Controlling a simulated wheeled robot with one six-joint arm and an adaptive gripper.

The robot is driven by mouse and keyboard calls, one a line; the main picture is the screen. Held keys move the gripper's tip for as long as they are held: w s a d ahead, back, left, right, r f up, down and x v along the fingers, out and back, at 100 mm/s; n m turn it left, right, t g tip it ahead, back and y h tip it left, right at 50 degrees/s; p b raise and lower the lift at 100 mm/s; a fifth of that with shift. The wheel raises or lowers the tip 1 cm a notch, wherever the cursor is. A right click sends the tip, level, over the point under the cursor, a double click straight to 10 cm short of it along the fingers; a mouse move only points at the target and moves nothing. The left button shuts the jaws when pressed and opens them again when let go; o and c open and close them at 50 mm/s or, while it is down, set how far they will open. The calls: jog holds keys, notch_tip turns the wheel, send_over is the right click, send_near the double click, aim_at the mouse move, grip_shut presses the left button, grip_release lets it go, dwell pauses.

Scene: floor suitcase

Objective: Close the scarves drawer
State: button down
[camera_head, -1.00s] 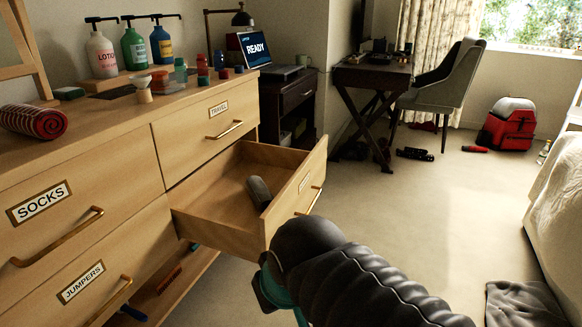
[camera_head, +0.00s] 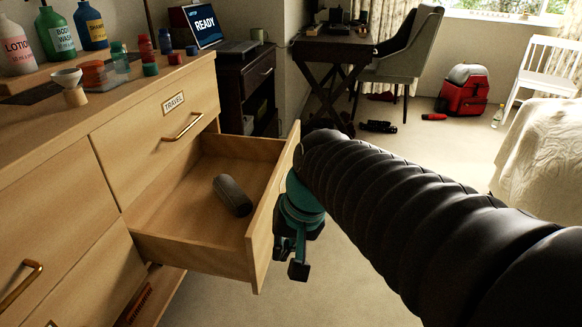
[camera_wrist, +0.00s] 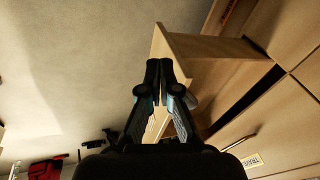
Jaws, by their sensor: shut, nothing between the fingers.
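The open drawer (camera_head: 190,249) juts from the right end of the wooden dresser, below the drawer labelled TRAVEL. Its front panel (camera_head: 262,238) faces right, and its own label is hidden from this angle. A dark grey cylinder (camera_head: 232,195) lies inside on the drawer floor. My gripper (camera_head: 298,262) is at the outer side of the front panel, low and close to it; I cannot tell if it touches. In the wrist view my gripper (camera_wrist: 160,70) is shut and empty, its fingertips overlapping the drawer's front panel (camera_wrist: 158,45).
The TRAVEL drawer (camera_head: 165,118) above is shut, with a brass handle. Bottles and small jars stand on the dresser top. A dark cabinet (camera_head: 245,85) stands behind the open drawer. Shoes (camera_head: 378,127), a red backpack (camera_head: 464,95) and a bed (camera_head: 545,155) lie farther off. Carpet is clear beside the gripper.

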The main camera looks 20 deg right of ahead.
jog(key=w+d+m+g+y, duration=0.2)
jog(key=w+m+y, duration=0.2)
jog(key=w+m, duration=0.3)
jog(key=m+t+y+p, duration=0.1)
jog(key=m+t+y, duration=0.8)
jog(key=m, duration=0.5)
send_near(282, 168)
jog(key=x, duration=0.7)
jog(key=shift+p, duration=0.4)
jog(key=shift+a, duration=0.1)
jog(key=shift+w, duration=0.1)
